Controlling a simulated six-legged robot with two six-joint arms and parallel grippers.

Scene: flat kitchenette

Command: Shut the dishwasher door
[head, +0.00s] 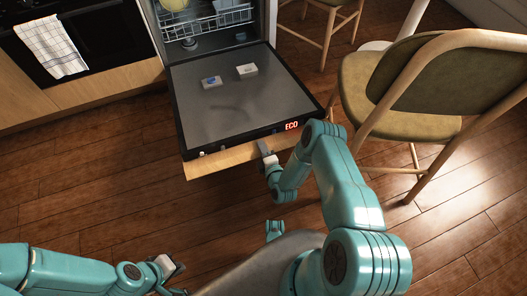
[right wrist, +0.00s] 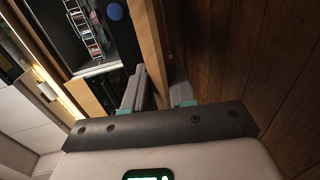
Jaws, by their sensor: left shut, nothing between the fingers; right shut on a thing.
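The dishwasher door (head: 225,108) is open and lowered in front of the dishwasher, its grey inner face up. A red ECO display glows at its front edge, above a wooden front panel (head: 222,161). My right gripper (head: 265,149) is at the front edge of the door and shut on it. In the right wrist view the panel (right wrist: 148,45) runs between the two fingers (right wrist: 157,92). My left gripper (head: 172,272) is shut and empty, low at the left of the head view, away from the door.
The dishwasher's white rack (head: 220,22) with dishes shows inside the opening. A chair (head: 400,95) stands close to the right of the door and my right arm. An oven with a towel (head: 50,45) is at the left. Wooden floor in front of the door is clear.

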